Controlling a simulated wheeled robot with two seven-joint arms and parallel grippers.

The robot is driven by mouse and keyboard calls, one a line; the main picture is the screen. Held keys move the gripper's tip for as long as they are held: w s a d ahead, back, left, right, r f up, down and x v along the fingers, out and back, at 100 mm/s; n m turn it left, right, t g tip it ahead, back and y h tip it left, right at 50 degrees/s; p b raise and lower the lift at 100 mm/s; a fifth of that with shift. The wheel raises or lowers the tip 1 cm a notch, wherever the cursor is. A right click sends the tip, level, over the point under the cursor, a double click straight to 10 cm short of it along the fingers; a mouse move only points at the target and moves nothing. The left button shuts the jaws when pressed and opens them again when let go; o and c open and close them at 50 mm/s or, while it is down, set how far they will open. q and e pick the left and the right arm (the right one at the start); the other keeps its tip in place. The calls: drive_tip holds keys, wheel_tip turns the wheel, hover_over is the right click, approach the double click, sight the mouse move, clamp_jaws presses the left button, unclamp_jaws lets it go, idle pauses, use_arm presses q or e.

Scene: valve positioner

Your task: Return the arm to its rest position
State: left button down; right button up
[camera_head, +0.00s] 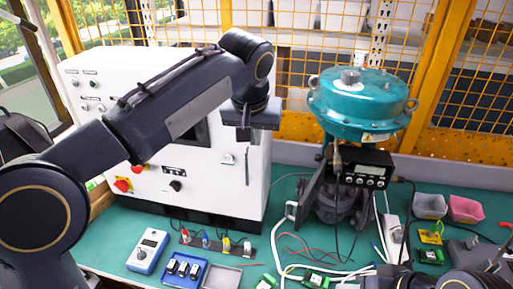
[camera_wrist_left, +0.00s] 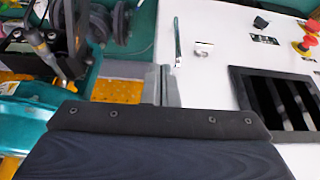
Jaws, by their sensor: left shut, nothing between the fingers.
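My left arm reaches in from the left in the head view, across the front of the white control cabinet (camera_head: 95,130). My left gripper (camera_head: 244,134) points down in front of the cabinet's right part, shut and empty. In the left wrist view its grey fingertips (camera_wrist_left: 161,85) are together, with the cabinet face (camera_wrist_left: 210,70) to the right and the teal valve actuator (camera_wrist_left: 25,115) to the left. A thin metal lever (camera_wrist_left: 177,42) on the cabinet shows just beyond the fingertips; I cannot tell the gap. Part of my right arm shows at the bottom right; its jaws are not clear.
The teal actuator (camera_head: 360,100) with its black positioner (camera_head: 362,168) stands right of the gripper. A blue meter (camera_head: 148,250), a blue tray (camera_head: 184,270), cables and small bins (camera_head: 465,209) lie on the green bench. A yellow mesh fence stands behind.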

use_arm(q)
drive_tip(key=s+a+f+n+h+b, duration=0.1)
drive_tip(key=s+a+f, duration=0.1)
drive_tip(key=s+a, duration=0.6)
drive_tip(key=s+a+f+b, duration=0.1)
drive_tip(key=s+a+f, duration=0.15)
drive_tip(key=a, duration=0.85)
drive_tip(key=s+a+f+n+h, duration=0.1)
drive_tip(key=s+a+f+n, duration=0.1)
drive_tip(key=s+f, duration=0.5)
drive_tip(key=s+a+f+n+t+b, duration=0.1)
drive_tip(key=s+a+f, duration=0.2)
drive_tip(key=s+f, duration=0.5)
drive_tip(key=shift+s+n+t+h, duration=0.3)
drive_tip(key=shift+s+n+h, duration=0.1)
drive_tip(key=shift+s, duration=0.55)
drive_tip(key=c, duration=2.1)
unclamp_jaws()
drive_tip(key=shift+a, duration=0.1)
